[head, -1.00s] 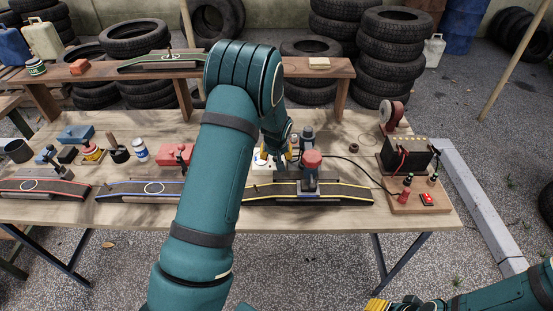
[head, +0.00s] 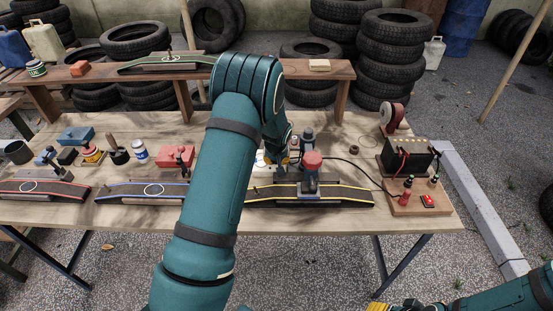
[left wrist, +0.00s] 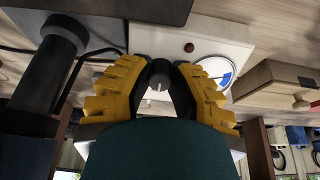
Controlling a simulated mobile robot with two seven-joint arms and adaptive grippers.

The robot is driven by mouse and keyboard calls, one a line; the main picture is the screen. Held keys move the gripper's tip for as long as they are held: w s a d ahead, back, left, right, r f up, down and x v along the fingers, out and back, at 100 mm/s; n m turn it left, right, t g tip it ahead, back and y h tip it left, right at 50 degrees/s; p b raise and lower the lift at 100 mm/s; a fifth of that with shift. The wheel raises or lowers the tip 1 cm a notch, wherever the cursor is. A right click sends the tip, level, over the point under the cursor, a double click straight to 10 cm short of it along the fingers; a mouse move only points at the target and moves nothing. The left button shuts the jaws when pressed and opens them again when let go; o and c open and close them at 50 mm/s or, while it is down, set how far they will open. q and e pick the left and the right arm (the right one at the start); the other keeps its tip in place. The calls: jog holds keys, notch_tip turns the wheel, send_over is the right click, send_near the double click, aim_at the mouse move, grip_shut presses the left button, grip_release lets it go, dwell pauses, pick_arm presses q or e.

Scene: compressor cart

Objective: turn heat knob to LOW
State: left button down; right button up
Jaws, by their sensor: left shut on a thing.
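The heat knob (left wrist: 159,74) is a dark round knob with a pale pointer mark, on a white control box (left wrist: 150,38) with a small red lamp and a round gauge (left wrist: 216,71). In the left wrist view the pointer mark lies toward the lower side of the knob; no LOW marking is readable. My left gripper (left wrist: 160,78) is shut on the knob, one yellow-padded finger on each side. In the head view my left gripper (head: 283,158) is over the table, and my arm hides the knob and most of the box. My right gripper (head: 390,306) is at the bottom edge, mostly cut off.
A red-topped tool (head: 312,163) on a yellow-edged skateboard deck (head: 345,196) stands close to the right of my left gripper. A dark cylinder (left wrist: 48,62) stands beside the box. A black battery (head: 405,155) with cables sits farther right. A raised shelf (head: 335,68) runs behind.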

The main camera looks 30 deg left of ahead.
pick_arm(q)
jog(key=m+b, duration=0.1)
jog(key=m, duration=0.4)
jog(key=shift+m, duration=0.3)
jog(key=m, duration=0.5)
jog(key=shift+m, duration=0.4)
jog(key=shift+b, duration=0.3)
jog(key=c, duration=0.7)
grip_release()
jog(key=shift+c, duration=0.2)
jog(key=shift+d+f, duration=0.1)
